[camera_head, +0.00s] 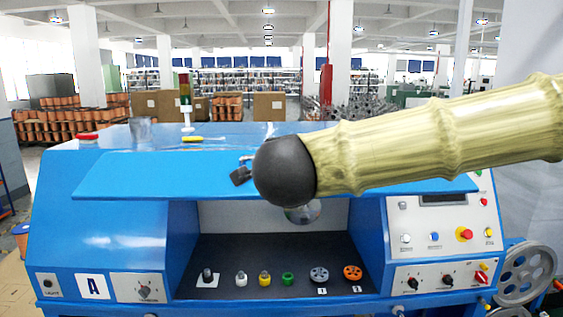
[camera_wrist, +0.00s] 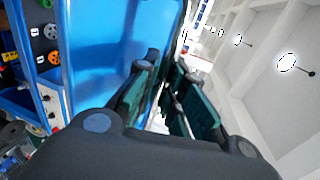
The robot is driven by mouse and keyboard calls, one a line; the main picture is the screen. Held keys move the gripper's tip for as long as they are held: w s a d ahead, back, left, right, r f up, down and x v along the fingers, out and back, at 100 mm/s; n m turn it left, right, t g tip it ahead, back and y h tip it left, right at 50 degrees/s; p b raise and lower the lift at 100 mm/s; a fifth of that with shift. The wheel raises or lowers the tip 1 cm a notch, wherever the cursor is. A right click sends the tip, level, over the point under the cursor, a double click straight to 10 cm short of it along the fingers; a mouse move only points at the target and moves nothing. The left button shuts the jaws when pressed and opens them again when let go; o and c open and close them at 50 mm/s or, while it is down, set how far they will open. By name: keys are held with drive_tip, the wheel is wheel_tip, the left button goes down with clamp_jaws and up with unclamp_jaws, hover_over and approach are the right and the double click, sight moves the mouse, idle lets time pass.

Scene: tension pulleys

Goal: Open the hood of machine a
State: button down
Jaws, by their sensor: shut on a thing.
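The hood (camera_head: 160,178) of machine A is a wide blue panel, raised and tilted so that the dark bay beneath it is open to view. In the wrist view the hood (camera_wrist: 105,50) is a large blue sheet at the upper left. My gripper (camera_wrist: 164,84) is shut on the hood's edge, which runs between its dark green finger pads. In the head view my arm's dark round joint covers most of the gripper and the middle of the hood.
In the bay stand several small parts, including a yellow one (camera_head: 265,279), a green one (camera_head: 288,279) and an orange pulley (camera_head: 352,273). A control panel (camera_head: 445,229) with buttons is at the right. A signal tower (camera_head: 186,98) stands behind on top. Large grey wheels (camera_head: 528,272) stand at the right.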

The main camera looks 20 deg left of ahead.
drive_tip(key=c, duration=1.5)
unclamp_jaws()
drive_tip(key=v, duration=1.2)
